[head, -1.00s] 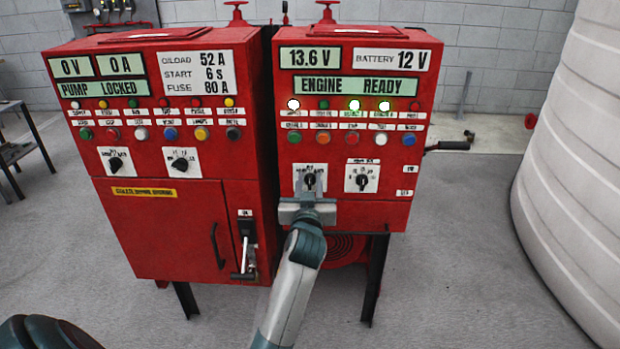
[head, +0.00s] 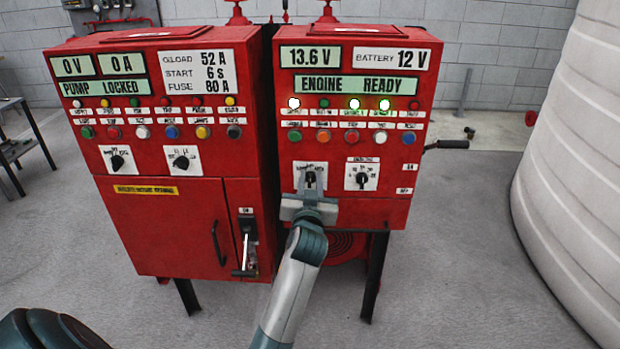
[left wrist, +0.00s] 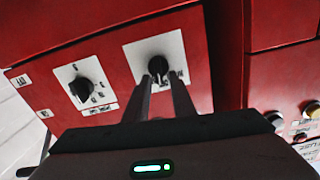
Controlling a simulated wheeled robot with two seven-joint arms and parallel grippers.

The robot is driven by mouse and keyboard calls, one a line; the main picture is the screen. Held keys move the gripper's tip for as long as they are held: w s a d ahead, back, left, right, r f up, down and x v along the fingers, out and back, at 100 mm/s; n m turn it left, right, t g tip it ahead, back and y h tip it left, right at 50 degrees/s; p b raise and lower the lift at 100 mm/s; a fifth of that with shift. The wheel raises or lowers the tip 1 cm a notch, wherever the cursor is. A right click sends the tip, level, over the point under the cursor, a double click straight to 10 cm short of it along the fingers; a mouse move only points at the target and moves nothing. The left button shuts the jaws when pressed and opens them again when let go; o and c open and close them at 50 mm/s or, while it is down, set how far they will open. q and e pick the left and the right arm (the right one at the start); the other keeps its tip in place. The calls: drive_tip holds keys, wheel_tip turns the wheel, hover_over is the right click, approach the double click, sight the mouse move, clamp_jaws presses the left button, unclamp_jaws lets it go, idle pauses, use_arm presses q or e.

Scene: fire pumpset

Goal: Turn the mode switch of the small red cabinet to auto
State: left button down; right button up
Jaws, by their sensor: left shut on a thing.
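The small red cabinet (head: 345,222) stands on the right and its display reads ENGINE READY. Its left rotary switch, a black knob (head: 310,178) on a white plate, is partly hidden by my gripper in the head view. My left gripper (head: 309,190) is at this switch. In the left wrist view, the fingers of my left gripper (left wrist: 162,85) are closed on the black knob (left wrist: 158,67). The plate's lettering is too blurred and covered to read the setting. My right gripper is not in view.
A second black rotary switch (head: 362,178) sits just right of the gripped one. The larger red cabinet (head: 170,230) stands close on the left, with a handle (head: 245,250) near its right edge. A big white tank (head: 575,160) is at the right.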

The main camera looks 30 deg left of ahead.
use_arm(q)
drive_tip(key=m+p, duration=0.1)
drive_tip(key=m, duration=0.2)
drive_tip(key=shift+w+d+p, duration=0.1)
drive_tip(key=shift+d+p, duration=0.1)
drive_tip(key=shift+p, duration=0.2)
drive_tip(key=shift+m, duration=0.4)
drive_tip(key=shift+w+d+f+m+p, duration=0.15)
drive_tip(key=shift+m+p, duration=0.4)
drive_tip(key=shift+m, duration=0.45)
drive_tip(key=shift+w+d+f+m+p, duration=0.1)
drive_tip(key=shift+m+p, duration=0.45)
drive_tip(key=shift+m, duration=0.45)
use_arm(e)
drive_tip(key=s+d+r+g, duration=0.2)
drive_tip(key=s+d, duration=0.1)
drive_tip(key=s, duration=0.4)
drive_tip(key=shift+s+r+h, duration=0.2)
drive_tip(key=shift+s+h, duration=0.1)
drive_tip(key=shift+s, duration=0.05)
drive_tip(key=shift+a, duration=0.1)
use_arm(q)
drive_tip(key=c, duration=1.9)
unclamp_jaws()
drive_tip(key=shift+o, duration=0.2)
drive_tip(key=shift+s, duration=0.1)
